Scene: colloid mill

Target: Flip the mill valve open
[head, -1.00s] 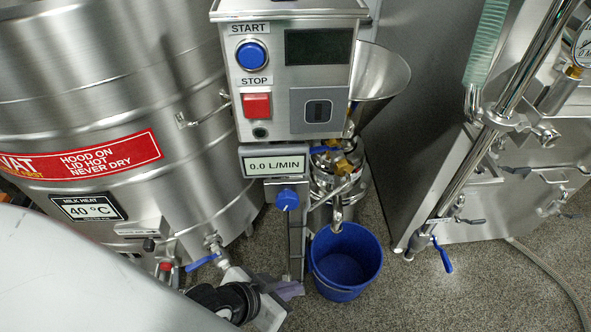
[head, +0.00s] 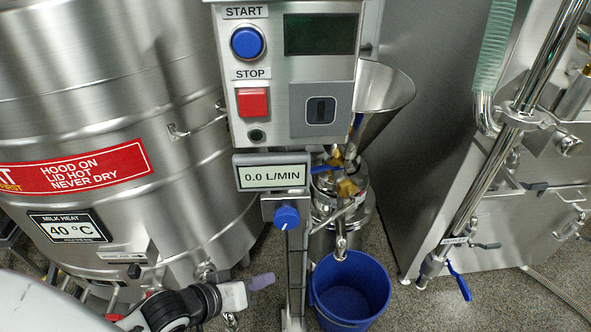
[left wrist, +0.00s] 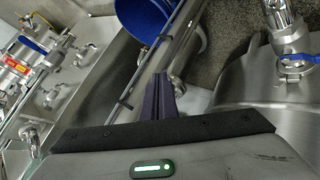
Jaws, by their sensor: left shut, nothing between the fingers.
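The mill (head: 340,205) is a steel body under a funnel hopper (head: 385,95), behind the control box post. A brass valve (head: 347,187) with a blue lever (head: 326,166) sits at its top, partly hidden by the flow display. The lever's exact angle is hard to tell. My left gripper (head: 262,282) is low, left of the post, fingers pointing right. It is shut and empty, below and left of the valve and apart from it. Its dark fingers also show in the left wrist view (left wrist: 160,95). My right gripper is not in view.
The control box (head: 290,75) stands above a "0.0 L/MIN" display (head: 271,177) and a blue knob (head: 286,217). A blue bucket (head: 349,290) stands under the mill spout. The vat (head: 100,110) fills the left.

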